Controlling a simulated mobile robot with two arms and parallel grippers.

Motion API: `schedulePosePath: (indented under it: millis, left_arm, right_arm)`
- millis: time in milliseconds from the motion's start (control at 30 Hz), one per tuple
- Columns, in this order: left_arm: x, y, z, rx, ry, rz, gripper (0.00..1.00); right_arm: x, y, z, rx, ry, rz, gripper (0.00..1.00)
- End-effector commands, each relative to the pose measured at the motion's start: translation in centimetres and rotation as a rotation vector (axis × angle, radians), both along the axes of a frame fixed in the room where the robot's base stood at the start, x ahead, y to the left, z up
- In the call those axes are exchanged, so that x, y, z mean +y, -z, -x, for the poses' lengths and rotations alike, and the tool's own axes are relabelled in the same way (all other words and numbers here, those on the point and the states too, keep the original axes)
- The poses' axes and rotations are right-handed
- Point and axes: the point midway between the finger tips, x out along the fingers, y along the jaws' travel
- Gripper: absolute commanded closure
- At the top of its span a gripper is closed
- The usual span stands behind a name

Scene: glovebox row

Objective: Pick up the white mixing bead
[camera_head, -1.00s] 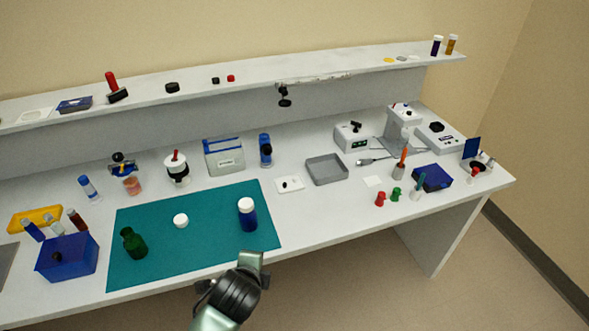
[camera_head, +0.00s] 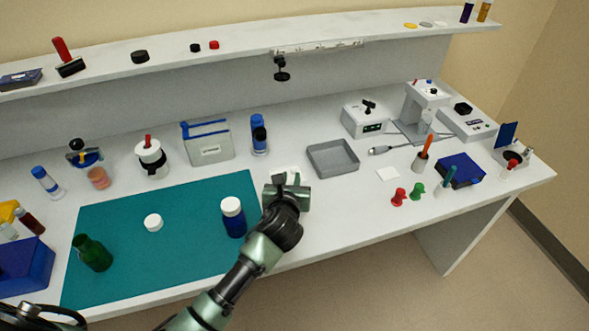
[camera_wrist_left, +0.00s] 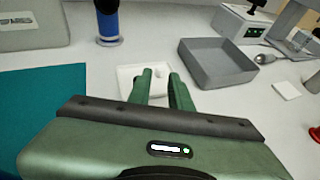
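A white square dish (camera_wrist_left: 128,76) lies on the bench just beyond my left gripper; its edge also shows behind the gripper in the head view. In the left wrist view a small pale shape (camera_wrist_left: 160,72) shows at the dish between the fingertips. It may be the white mixing bead, but it is too small and too covered to tell. My left gripper (camera_head: 286,186) is over the bench, right of the teal mat, with its fingers apart. In the left wrist view its green fingers (camera_wrist_left: 162,80) point at the dish with a gap between them. My right gripper is not in view.
A grey tray (camera_head: 333,157) stands right of the gripper. A white-capped blue bottle (camera_head: 234,218) stands close left on the teal mat (camera_head: 185,255), with a white cap (camera_head: 153,223) and green bottle (camera_head: 93,253). A blue bottle (camera_head: 259,136) stands behind.

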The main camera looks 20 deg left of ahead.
Motion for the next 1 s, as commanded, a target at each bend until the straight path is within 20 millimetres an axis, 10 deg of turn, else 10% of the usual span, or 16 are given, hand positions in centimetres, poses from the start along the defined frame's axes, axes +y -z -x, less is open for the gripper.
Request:
schedulePosePath:
  millis: [900,1000]
  left_arm:
    - [1.2,3.4,-6.2,0.001,-0.001,0.002,0.80]
    - [1.2,3.4,-6.2,0.001,-0.001,0.002,1.00]
  right_arm:
    - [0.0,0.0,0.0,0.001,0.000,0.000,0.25]
    - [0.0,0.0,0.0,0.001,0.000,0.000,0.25]
